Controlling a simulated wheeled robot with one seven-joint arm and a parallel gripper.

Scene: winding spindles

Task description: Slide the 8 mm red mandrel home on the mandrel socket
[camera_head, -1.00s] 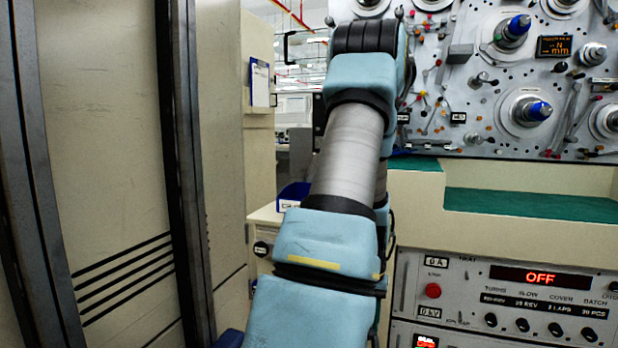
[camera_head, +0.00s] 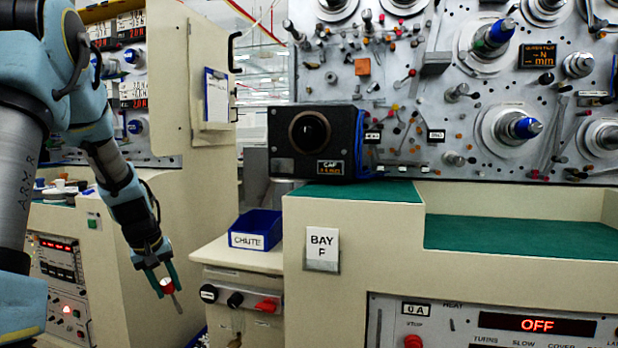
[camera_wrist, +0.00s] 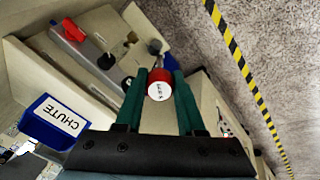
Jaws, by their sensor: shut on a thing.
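The red mandrel (camera_head: 167,285) hangs in my gripper (camera_head: 164,276) at the lower left of the head view, with its grey shaft pointing down. In the wrist view the red mandrel's head (camera_wrist: 158,78) shows a white round end with small print. It sits between the two green fingers of my gripper (camera_wrist: 160,88), which are shut on it. The mandrel is clear of any surface in the head view. I cannot tell which fitting is the mandrel socket.
The blue CHUTE bin (camera_head: 257,230) stands on a cream ledge right of my gripper. A black CAP box (camera_head: 313,140) sits on the green-topped bench. A panel with several spindles (camera_head: 519,127) fills the right. Another machine (camera_head: 70,215) stands behind my arm.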

